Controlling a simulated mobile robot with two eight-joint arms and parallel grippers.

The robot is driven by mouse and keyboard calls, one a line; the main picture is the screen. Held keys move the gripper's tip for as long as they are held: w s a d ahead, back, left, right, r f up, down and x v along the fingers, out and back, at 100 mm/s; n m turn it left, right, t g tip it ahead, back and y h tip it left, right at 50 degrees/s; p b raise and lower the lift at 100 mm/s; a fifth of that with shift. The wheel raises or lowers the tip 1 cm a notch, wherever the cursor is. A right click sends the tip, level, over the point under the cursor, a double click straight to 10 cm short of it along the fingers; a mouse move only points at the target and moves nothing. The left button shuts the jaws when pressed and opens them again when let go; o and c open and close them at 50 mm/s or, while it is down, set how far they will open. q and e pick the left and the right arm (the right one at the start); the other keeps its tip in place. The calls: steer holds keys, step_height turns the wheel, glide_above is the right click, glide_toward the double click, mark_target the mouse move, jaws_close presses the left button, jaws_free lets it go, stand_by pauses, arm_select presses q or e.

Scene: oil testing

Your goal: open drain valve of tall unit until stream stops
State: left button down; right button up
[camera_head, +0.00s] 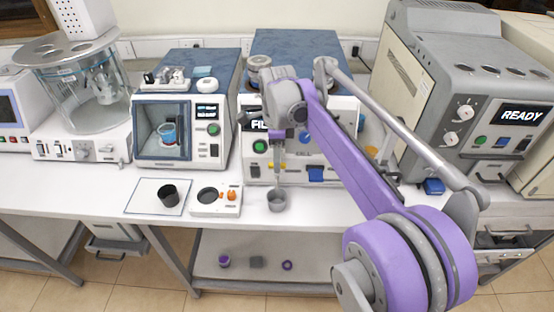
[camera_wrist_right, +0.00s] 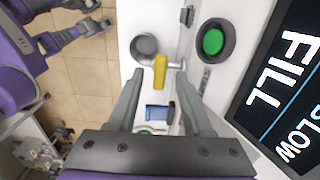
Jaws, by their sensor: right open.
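The tall unit (camera_head: 296,46) stands mid-bench with a blue top; my right arm hides part of its front. Its display (camera_wrist_right: 285,75) reads FILL in the right wrist view. A yellow drain valve handle (camera_wrist_right: 160,72) sits on a metal fitting there. My right gripper (camera_wrist_right: 160,100) is open, its fingers to either side of the handle's near end, with no visible grip. It also shows small in the head view (camera_head: 279,172), in front of the unit. A grey cup (camera_head: 277,201) stands below; it also shows in the wrist view (camera_wrist_right: 145,45). I cannot make out a stream.
A green button (camera_wrist_right: 212,42) is close beside the handle, and a blue part (camera_wrist_right: 158,112) is below it. To the left are a black cup (camera_head: 168,196) on a white mat and a small white device (camera_head: 216,201). A large READY machine (camera_head: 450,90) stands right.

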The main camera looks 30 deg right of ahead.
steer(key=shift+f, duration=0.3)
jaws_close()
